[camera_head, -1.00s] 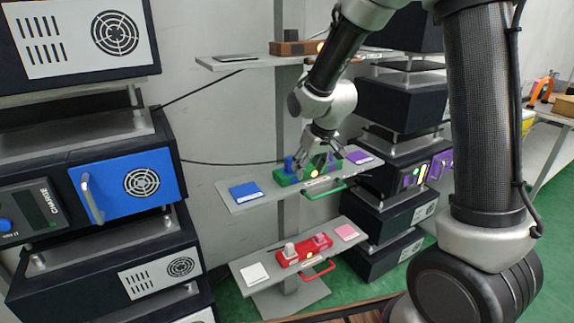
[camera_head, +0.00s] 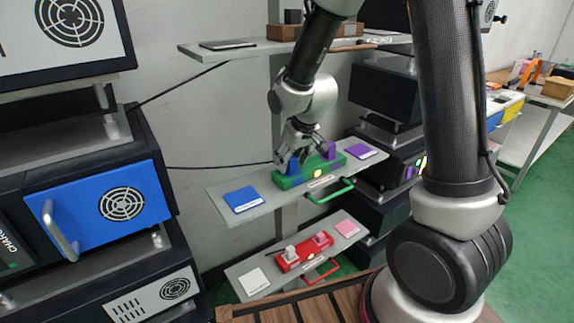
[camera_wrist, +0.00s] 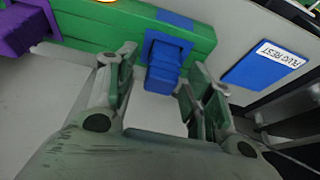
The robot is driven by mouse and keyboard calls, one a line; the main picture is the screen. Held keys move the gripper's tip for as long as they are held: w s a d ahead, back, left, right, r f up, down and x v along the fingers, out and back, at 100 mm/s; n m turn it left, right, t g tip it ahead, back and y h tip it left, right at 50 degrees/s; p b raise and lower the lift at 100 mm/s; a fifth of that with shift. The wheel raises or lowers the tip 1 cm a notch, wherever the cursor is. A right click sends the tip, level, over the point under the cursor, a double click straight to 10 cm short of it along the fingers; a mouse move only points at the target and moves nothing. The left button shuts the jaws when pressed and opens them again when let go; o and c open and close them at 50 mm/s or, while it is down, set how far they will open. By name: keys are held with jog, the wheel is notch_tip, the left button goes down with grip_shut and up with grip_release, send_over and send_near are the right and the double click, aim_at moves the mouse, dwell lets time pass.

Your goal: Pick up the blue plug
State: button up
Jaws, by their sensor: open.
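The blue plug (camera_head: 293,167) stands in the left part of the green holder (camera_head: 318,176) on the middle shelf. It also shows in the wrist view (camera_wrist: 163,73), upright against the green holder (camera_wrist: 112,27), between my fingers. My gripper (camera_head: 294,160) is open, its two fingers on either side of the plug. In the wrist view my gripper (camera_wrist: 157,85) has a gap between the fingers and the plug. A purple plug (camera_head: 328,149) stands in the right part of the green holder.
A blue rest pad (camera_head: 243,199) lies left of the holder, a purple pad (camera_head: 360,148) to its right. A green handle (camera_head: 332,191) sticks out in front. A lower shelf carries a red holder (camera_head: 303,253). A blue-fronted cabinet (camera_head: 100,209) stands at left.

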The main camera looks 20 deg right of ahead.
jog(key=c, duration=1.1)
jog(key=shift+r, duration=0.15)
